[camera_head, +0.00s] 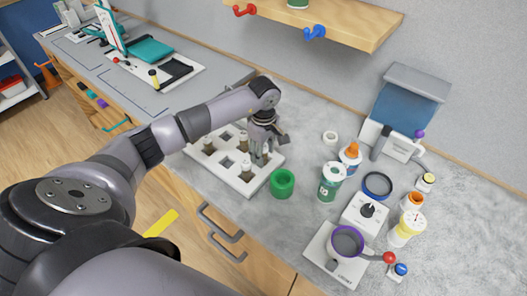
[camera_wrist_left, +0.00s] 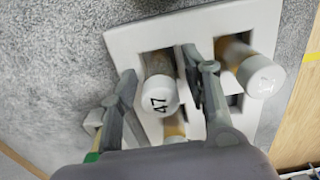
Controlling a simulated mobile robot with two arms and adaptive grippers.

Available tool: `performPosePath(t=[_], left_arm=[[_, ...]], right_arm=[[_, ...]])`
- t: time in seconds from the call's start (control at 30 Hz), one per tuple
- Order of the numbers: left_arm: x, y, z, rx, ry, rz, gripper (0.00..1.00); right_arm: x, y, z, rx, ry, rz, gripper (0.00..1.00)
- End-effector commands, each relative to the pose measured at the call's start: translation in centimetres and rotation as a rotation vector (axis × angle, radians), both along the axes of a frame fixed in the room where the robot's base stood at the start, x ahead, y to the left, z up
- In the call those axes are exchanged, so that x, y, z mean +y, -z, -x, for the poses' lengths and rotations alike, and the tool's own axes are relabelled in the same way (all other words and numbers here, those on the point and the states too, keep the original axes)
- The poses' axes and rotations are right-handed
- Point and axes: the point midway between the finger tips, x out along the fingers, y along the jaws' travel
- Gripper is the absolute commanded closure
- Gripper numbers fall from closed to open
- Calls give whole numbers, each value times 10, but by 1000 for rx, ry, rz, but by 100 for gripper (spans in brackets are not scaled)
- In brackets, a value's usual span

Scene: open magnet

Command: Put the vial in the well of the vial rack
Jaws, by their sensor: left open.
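The white vial rack (camera_head: 232,178) stands on the counter and has square wells, several of them empty. White-capped vials (camera_head: 208,145) with brownish contents stand in some wells. My left gripper (camera_head: 263,152) is over the rack's right part, pointing down. In the left wrist view, my left gripper (camera_wrist_left: 168,92) is open, its fingers on either side of a vial marked 47 (camera_wrist_left: 160,96), which sits in a well of the rack (camera_wrist_left: 125,42). A second vial (camera_wrist_left: 262,76) stands to the right; a third (camera_wrist_left: 174,131) is partly hidden by the gripper. My right gripper is not in view.
A green cup (camera_head: 282,183) stands close to the rack's right corner. A green-labelled jar (camera_head: 331,182), a purple-rimmed pan (camera_head: 347,242) and several small containers crowd the right of the counter. A tray (camera_head: 175,72) with tools lies beyond the rack. A wooden shelf (camera_head: 345,22) hangs above.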

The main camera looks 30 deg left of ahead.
Motion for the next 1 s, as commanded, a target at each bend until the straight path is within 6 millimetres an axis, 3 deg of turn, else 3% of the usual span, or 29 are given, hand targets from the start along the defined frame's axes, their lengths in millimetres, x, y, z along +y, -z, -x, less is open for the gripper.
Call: performPosePath(t=[0.03, 0.17, 0.6, 0.8, 1.0], left_arm=[[0, -4, 0, 0, 0, 1, 57], [1, -18, -2, -6, 2, -2, 57], [0, -105, -1, -4, 1, 0, 57], [0, -121, 0, -1, 0, 0, 57], [0, -122, 0, 1, -1, 0, 57]], right_arm=[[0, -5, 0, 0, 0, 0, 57], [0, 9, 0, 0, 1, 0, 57], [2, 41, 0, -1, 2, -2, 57], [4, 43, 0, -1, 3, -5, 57], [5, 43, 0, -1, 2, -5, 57]])
